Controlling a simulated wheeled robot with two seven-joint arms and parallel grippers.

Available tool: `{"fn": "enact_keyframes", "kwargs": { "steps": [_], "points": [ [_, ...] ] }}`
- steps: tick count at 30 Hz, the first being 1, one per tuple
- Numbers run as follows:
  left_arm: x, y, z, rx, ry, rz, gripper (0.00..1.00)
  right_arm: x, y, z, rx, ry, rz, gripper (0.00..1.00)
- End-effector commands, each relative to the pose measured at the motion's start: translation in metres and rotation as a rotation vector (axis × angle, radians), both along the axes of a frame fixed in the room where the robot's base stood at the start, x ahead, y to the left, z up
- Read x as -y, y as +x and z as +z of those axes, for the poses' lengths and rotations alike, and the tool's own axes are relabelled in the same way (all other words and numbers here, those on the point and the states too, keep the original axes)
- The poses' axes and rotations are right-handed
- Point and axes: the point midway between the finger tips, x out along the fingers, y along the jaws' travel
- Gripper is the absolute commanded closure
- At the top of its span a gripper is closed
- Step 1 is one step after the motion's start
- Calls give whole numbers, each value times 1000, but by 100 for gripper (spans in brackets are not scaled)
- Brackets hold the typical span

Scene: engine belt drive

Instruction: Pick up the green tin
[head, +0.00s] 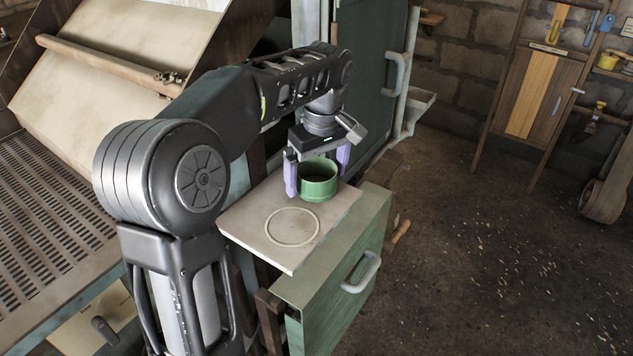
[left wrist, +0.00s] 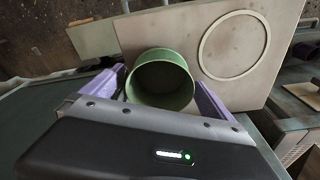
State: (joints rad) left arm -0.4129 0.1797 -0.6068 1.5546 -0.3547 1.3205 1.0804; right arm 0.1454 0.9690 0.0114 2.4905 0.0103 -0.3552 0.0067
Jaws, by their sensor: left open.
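The green tin (head: 318,180) is a round, open-topped can standing upright on a pale board (head: 258,218). It also shows in the left wrist view (left wrist: 160,82), where its open mouth and empty-looking inside face the camera. My left gripper (head: 318,174) has purple fingers and is open, with one finger on each side of the tin. In the left wrist view the fingers (left wrist: 160,88) flank the tin; the left one is close to its wall. I cannot tell whether either finger touches it. My right gripper is in neither view.
A ring outline (head: 292,227) marks the board next to the tin. Below is a green drawer (head: 340,275) with a grey handle (head: 361,272). A dark green cabinet door (head: 362,75) stands behind the gripper. The floor to the right is mostly clear.

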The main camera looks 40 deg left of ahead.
Motion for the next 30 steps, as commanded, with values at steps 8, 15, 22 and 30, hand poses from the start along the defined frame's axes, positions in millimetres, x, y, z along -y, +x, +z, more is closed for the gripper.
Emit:
{"fn": "enact_keyframes", "kwargs": {
  "steps": [8, 15, 22, 30],
  "points": [
    [0, 0, 0, 0, 0, 0, 16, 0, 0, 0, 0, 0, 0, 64],
    [0, 0, 0, 0, 0, 0, 35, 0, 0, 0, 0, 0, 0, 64],
    [0, 0, 0, 0, 0, 0, 54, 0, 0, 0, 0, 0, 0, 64],
    [0, 0, 0, 0, 0, 0, 69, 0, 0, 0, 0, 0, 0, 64]
  ]
}}
